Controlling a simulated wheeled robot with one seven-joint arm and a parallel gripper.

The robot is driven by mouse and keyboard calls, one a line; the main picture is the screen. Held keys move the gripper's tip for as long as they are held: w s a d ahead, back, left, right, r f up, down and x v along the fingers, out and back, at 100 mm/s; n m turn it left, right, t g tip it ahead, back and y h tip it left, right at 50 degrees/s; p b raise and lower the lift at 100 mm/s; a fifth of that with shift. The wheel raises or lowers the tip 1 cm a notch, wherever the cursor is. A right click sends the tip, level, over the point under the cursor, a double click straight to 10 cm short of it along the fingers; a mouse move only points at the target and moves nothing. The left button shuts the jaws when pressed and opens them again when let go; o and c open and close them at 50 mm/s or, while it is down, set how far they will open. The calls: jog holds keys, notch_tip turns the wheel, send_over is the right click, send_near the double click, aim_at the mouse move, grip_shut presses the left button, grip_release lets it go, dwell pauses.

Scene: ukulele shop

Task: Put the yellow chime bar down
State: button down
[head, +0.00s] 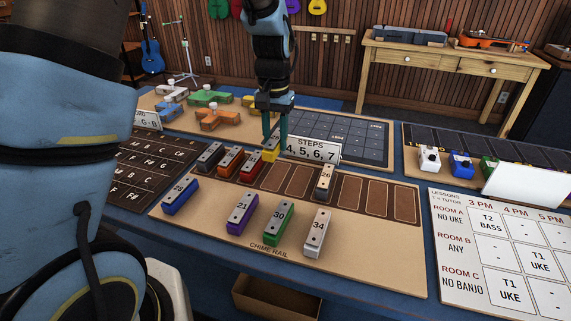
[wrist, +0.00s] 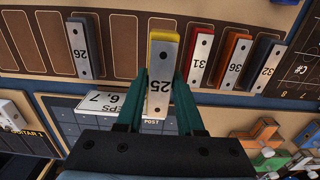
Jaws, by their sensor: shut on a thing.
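My gripper (head: 275,138) is shut on the yellow chime bar (head: 270,156), over the back part of the chime rail (head: 190,228). In the wrist view the yellow bar (wrist: 162,75), marked 25, sits between my green fingers (wrist: 159,100). Its far end reaches over the rail's dark slot strip, just beside the red bar 31 (wrist: 199,55). Whether it touches the rail cannot be told. Orange bar 36 (wrist: 235,60) and dark grey bar 32 (wrist: 267,62) stand beyond the red one.
Blue (head: 180,196), purple (head: 242,213), green (head: 279,222) and white (head: 317,232) bars lie on the rail board's front. Empty slots (head: 405,205) lie right of bar 26. A "STEPS" sign (head: 312,151) stands close behind my gripper. Clamps (head: 218,120) lie at back left.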

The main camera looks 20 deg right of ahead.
aim_at(275, 138)
jog(key=shift+f+p, duration=0.65)
jog(key=shift+f, duration=3.3)
jog(key=shift+f, duration=0.2)
jog(key=c, duration=0.5)
grip_release()
notch_tip(275, 138, up, 12)
jog(key=shift+r+b, duration=0.2)
jog(key=shift+b, duration=0.65)
jog(key=s+a+n, duration=0.1)
jog(key=a+n, duration=0.1)
jog(key=a, duration=0.8)
jog(key=s+a+n+t, duration=0.1)
jog(key=a+n, duration=0.2)
jog(key=a, duration=0.7)
jog(key=s+a+n, duration=0.2)
jog(key=a, duration=0.8)
jog(key=shift+a+f+t, duration=0.1)
jog(key=shift+f+t, duration=0.1)
jog(key=shift+t, duration=0.1)
